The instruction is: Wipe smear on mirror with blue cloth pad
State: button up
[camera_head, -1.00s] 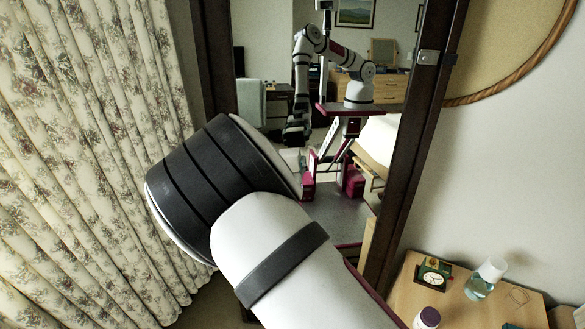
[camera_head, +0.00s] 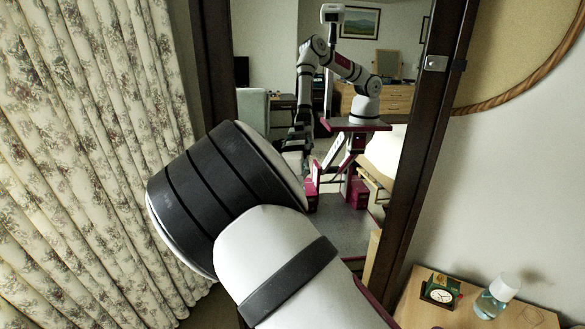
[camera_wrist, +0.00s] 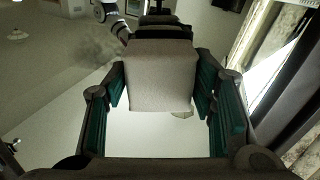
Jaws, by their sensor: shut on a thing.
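The tall mirror (camera_head: 265,45) in a dark wooden frame stands ahead in the head view and reflects the room and my own body. In the wrist view, my gripper (camera_wrist: 160,82) is shut on a pale grey, block-like pad (camera_wrist: 158,76) with a dark upper part, held between its green-lined fingers. The pad's blue colour does not show in this light. A faint grey, blurry patch (camera_wrist: 92,46) lies up and left of the pad in the wrist view; it may be the smear. In the head view my arm hides the gripper; contact with the glass cannot be told.
A floral curtain (camera_head: 85,160) hangs close on the left. At lower right a wooden bedside table (camera_head: 420,312) holds a clock (camera_head: 440,293) and a clear bottle (camera_head: 492,300). A round wicker-edged panel (camera_head: 525,50) is on the right wall.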

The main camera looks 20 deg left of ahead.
aim_at(331, 160)
jog(key=shift+b+x, duration=0.5)
jog(key=shift+x, duration=0.55)
jog(key=shift+w+d+p, duration=0.15)
jog(key=shift+d+p, duration=0.1)
jog(key=shift+d, duration=0.6)
jog(key=shift+w+d+p, duration=0.15)
jog(key=shift+d+p, duration=0.1)
jog(key=shift+d, duration=0.65)
jog(key=shift+w+d+p, duration=0.25)
jog(key=shift+w+d, duration=0.15)
jog(key=shift+d, duration=0.75)
jog(key=shift+w+d+p, duration=0.2)
jog(key=shift+w+d, duration=0.15)
jog(key=shift+d, duration=0.75)
jog(key=shift+w+d+p, duration=0.25)
jog(key=shift+w+d, duration=0.15)
jog(key=shift+d, duration=0.75)
jog(key=shift+s+a, duration=0.5)
jog(key=shift+a, duration=1.25)
jog(key=shift+s+a, duration=0.45)
jog(key=shift+a, duration=1.3)
jog(key=shift+s+a, duration=0.5)
jog(key=shift+a, duration=1.2)
jog(key=p+v, duration=0.4)
jog(key=v, duration=0.2)
